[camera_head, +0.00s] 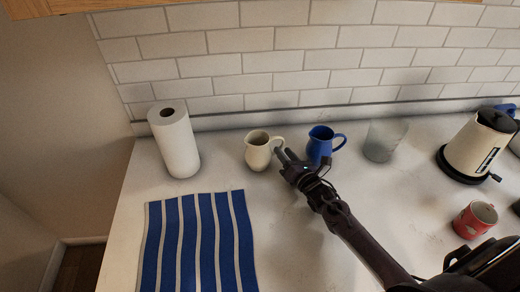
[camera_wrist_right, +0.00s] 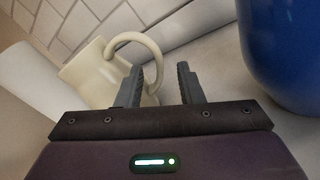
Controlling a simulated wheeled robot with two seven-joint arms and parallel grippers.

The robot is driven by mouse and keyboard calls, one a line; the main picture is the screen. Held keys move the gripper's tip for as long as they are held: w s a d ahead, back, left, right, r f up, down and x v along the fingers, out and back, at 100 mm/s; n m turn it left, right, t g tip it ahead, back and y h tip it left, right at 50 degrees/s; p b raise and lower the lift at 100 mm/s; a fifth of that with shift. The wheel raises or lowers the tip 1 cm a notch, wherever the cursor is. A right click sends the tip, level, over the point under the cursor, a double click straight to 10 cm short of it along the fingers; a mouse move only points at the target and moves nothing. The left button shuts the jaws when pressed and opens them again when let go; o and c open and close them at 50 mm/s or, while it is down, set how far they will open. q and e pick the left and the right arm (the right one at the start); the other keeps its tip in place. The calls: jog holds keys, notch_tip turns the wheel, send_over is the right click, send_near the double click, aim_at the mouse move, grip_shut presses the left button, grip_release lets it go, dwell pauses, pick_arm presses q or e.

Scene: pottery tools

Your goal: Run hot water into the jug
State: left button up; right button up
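A cream jug (camera_head: 258,150) stands upright on the counter near the back wall, its handle toward the right. A blue jug (camera_head: 319,144) stands a little to its right. My right gripper (camera_head: 284,153) is open at the cream jug's handle, between the two jugs. In the right wrist view, the cream jug's handle (camera_wrist_right: 157,58) curves just beyond and between the open fingers (camera_wrist_right: 160,86). I cannot tell whether they touch it. The blue jug (camera_wrist_right: 287,50) is close on the right there. No tap shows. My left gripper is not in view.
A paper towel roll (camera_head: 175,143) stands at left, behind a blue-striped cloth (camera_head: 200,240). A clear glass (camera_head: 384,140), a cream kettle (camera_head: 476,146) on a dark base and a red mug (camera_head: 475,220) stand at right. The counter (camera_head: 290,240) is bare in the front middle.

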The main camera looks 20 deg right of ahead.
jog(key=shift+w+a, duration=0.1)
jog(key=shift+w, duration=0.35)
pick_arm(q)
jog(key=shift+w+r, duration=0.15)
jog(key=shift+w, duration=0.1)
pick_arm(e)
grip_shut()
jog(key=shift+r, duration=0.15)
